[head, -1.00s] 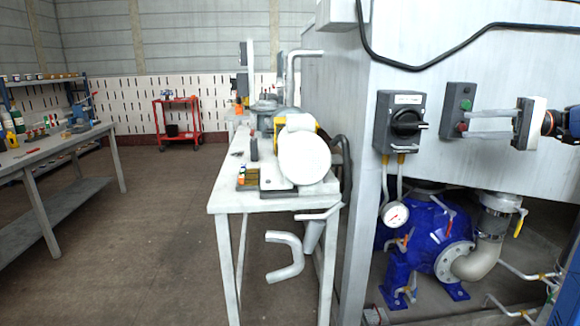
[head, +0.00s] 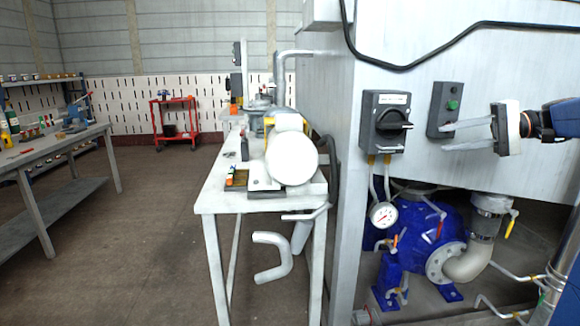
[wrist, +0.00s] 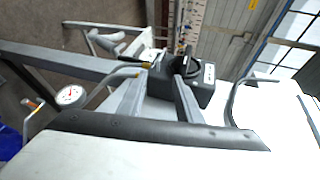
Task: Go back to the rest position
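My gripper (head: 446,137) is in the right part of the head view, with its two grey fingers pointing left. The fingers are apart, with nothing visible between them. They overlap the lower part of a dark push-button box (head: 443,110) with a green button; I cannot tell whether they touch it. In the wrist view my gripper (wrist: 157,84) shows its two fingers spread, with the black rotary switch box (wrist: 198,88) beyond them. That switch box also shows in the head view (head: 369,126), left of the gripper.
A large grey machine housing (head: 440,62) fills the right side. A pressure gauge (head: 382,215) and a blue pump (head: 415,240) sit below it. A white workbench (head: 215,200) stands left of it. The floor (head: 140,240) between this and the left bench (head: 60,150) is clear.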

